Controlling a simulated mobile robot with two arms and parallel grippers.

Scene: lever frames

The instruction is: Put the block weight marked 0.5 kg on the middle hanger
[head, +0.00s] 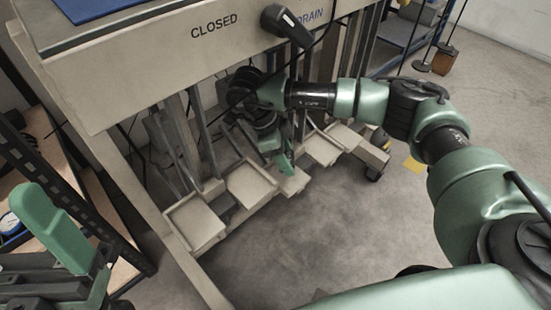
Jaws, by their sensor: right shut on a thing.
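My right gripper (283,160) reaches under the front panel of the frame, above the row of pale trays. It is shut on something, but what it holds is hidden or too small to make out. My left gripper (52,228) is at the lower left, apart from the frame; its jaw gap cannot be judged. At the upper right, a brown block (443,60) and a dark disc (422,66) hang low on thin rods. No 0.5 kg marking can be read, and I cannot tell which hanger is the middle one.
The frame's panel (190,60) reads CLOSED and DRAIN, with a black-knobbed lever (286,24) on it. Pale trays, such as the near one (195,219), line its base. A shelf (50,195) stands at left. The floor (340,225) on the right is largely clear.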

